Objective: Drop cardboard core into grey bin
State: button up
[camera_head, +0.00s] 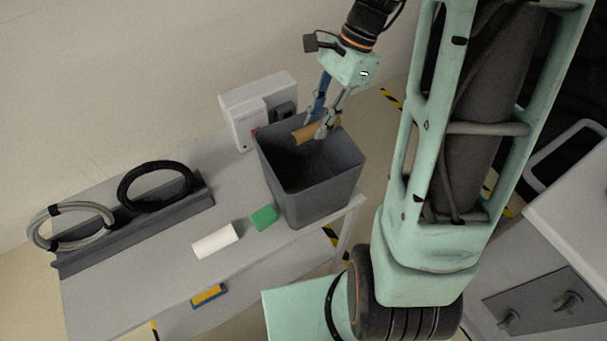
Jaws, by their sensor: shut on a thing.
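The cardboard core (303,134) is a brown tube held in my gripper (318,130) at the upper part of the grey bin. My gripper is shut on the core, with its fingers pointing down. The core appears over the bin's opening near its back rim; how far above or inside the rim it is I cannot tell. The grey bin (312,199) stands upright at the right end of the cart top. Its dark inside shows, and the visible part of its floor looks empty.
A white box (238,110) stands behind the bin. A green block (264,217) and a white roll (215,241) lie left of the bin. A black cable coil (155,166) and a grey cable coil (70,206) rest on a dark rail (135,236). My arm fills the right side.

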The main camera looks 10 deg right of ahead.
notch_tip(320, 180, down, 4)
jog(key=b, duration=0.2)
jog(key=shift+b, duration=0.3)
jog(key=o, duration=0.8)
jog(key=shift+o, duration=0.2)
jog(key=v, duration=1.2)
